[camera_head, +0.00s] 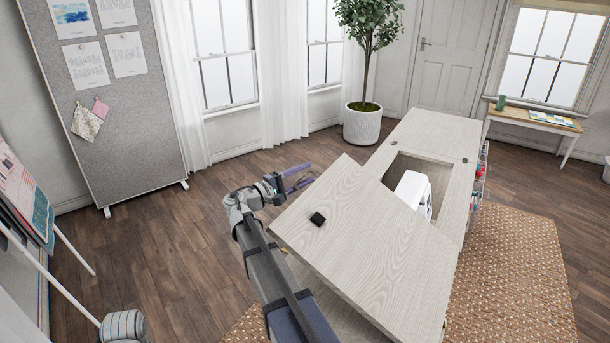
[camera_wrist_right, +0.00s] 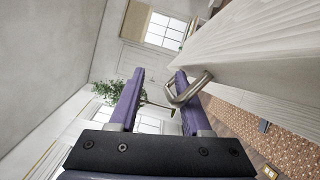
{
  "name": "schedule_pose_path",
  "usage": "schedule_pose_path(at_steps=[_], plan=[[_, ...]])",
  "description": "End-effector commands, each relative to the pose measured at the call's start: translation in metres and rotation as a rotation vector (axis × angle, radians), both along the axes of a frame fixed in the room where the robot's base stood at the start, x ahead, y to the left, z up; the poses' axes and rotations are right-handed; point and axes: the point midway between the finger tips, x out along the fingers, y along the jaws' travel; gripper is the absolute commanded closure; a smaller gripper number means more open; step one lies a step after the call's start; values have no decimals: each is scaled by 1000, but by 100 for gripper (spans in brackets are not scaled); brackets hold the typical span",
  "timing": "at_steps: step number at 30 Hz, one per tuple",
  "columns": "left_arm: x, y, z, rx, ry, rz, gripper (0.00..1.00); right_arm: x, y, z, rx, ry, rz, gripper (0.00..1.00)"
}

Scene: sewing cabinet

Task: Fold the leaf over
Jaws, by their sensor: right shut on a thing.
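The leaf (camera_head: 350,235) is a large pale wood-grain panel at the near end of the sewing cabinet (camera_head: 436,128). It sticks out past the cabinet's left side and looks tilted, though its exact angle is hard to judge. My right gripper (camera_head: 299,178) is at the leaf's left edge. In the right wrist view, a bent metal handle (camera_wrist_right: 187,90) on a pale panel (camera_wrist_right: 265,50) sits by the right finger of my right gripper (camera_wrist_right: 158,85), which is shut on it. My left gripper is not in view.
A white sewing machine (camera_head: 411,188) sits in the cabinet's opening. A small black square (camera_head: 317,218) lies on the leaf. A potted tree (camera_head: 363,124) stands behind, and a grey board (camera_head: 115,95) at the left.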

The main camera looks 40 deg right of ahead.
Motion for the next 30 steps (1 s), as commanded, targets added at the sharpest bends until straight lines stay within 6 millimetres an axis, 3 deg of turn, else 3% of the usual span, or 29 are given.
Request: schedule_pose_path(at_steps=[12, 30], plan=[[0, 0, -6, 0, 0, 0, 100, 1, 64, -5, -4, 2, 3, 59], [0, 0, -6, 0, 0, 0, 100, 1, 79, -5, -3, 1, 1, 59]])
